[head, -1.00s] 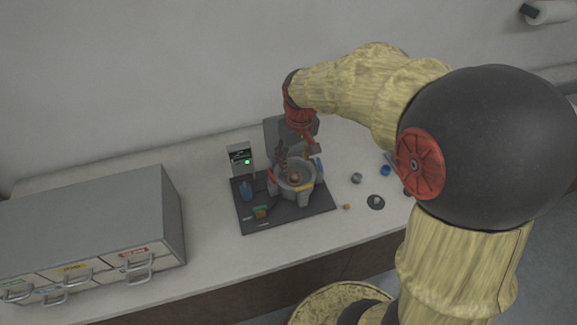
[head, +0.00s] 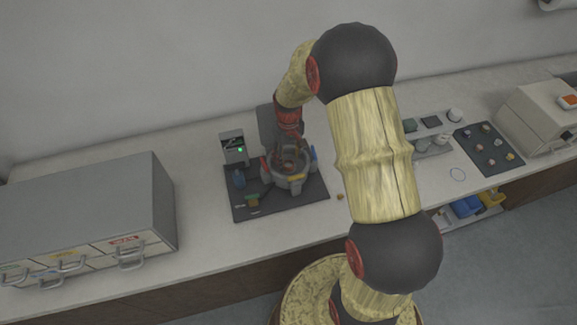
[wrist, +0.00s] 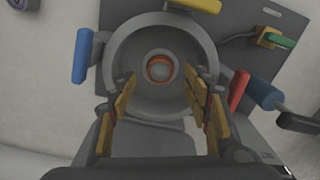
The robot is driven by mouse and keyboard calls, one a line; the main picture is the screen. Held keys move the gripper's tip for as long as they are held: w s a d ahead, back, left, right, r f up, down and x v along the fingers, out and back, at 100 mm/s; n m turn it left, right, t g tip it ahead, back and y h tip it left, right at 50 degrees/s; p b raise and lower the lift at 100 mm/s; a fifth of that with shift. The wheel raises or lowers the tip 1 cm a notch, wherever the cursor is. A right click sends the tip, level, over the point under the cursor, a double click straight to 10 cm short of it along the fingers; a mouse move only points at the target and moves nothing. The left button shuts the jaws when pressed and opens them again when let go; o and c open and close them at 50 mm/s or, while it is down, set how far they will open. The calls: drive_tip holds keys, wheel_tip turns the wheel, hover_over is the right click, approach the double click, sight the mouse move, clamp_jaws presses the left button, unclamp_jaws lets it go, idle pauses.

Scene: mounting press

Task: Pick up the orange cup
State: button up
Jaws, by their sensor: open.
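In the head view my gripper (head: 288,148) points down over the press (head: 286,184), and the cup is hard to make out there.
The chamber has a blue handle (wrist: 82,55), a yellow one (wrist: 200,5) and a red one (wrist: 238,90) around it. The press stands on a dark mat (head: 240,209). A grey drawer cabinet (head: 85,205) is at left. A dark tray (head: 487,150) with small parts is at right.

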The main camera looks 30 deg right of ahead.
wheel_tip(320, 180, down, 3)
drive_tip(key=shift+r, duration=0.1)
clamp_jaws()
idle(0.7)
